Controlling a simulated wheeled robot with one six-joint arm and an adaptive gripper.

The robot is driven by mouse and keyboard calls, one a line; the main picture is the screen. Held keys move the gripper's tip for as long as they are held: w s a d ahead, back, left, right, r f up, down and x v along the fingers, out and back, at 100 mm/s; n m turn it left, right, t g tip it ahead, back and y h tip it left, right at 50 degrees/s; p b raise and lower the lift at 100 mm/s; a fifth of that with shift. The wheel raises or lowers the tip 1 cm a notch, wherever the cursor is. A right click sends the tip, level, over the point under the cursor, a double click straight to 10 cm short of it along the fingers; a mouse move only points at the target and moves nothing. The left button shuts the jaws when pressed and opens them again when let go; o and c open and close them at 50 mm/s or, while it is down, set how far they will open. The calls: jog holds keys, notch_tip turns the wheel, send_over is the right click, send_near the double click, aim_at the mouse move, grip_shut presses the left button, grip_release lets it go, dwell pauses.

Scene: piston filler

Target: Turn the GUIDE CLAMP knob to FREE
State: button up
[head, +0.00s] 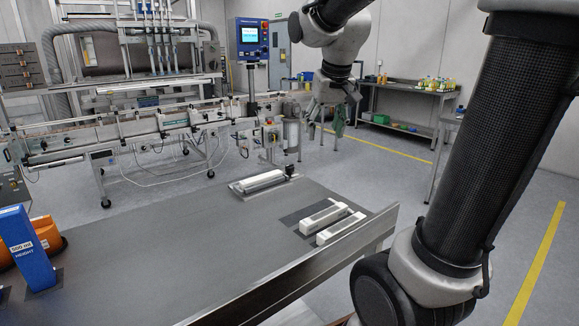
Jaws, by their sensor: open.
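My gripper (332,112) hangs beyond the far edge of the table, near the right end of the conveyor. It points down, with its fingers apart and nothing seen between them. The conveyor (130,129) runs along the back left with guide rails and several small clamps and fittings. I cannot make out a label reading GUIDE CLAMP or FREE, so I cannot tell which fitting is the knob or how it is set. A control box (270,136) sits near the conveyor's right end, left of my gripper.
The grey table (200,235) fills the front. It bears a white block on a plate (262,182), two pale blocks (323,217), a blue HEIGHT gauge (27,250) and an orange item (48,236). A blue-framed screen (249,37) and a bench (405,95) stand behind.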

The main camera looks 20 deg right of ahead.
jog(key=w+d+f+m, duration=0.1)
jog(key=w+f, duration=0.1)
jog(key=w, duration=0.7)
jog(key=w+d+f+m, duration=0.1)
jog(key=w+d+f, duration=0.1)
jog(key=w, duration=0.6)
jog(key=m+h, duration=0.2)
send_near(290, 166)
jog(key=x, duration=0.9)
jog(key=shift+a, duration=0.1)
jog(key=shift+r, duration=0.1)
jog(key=c, duration=1)
jog(key=shift+c, duration=0.2)
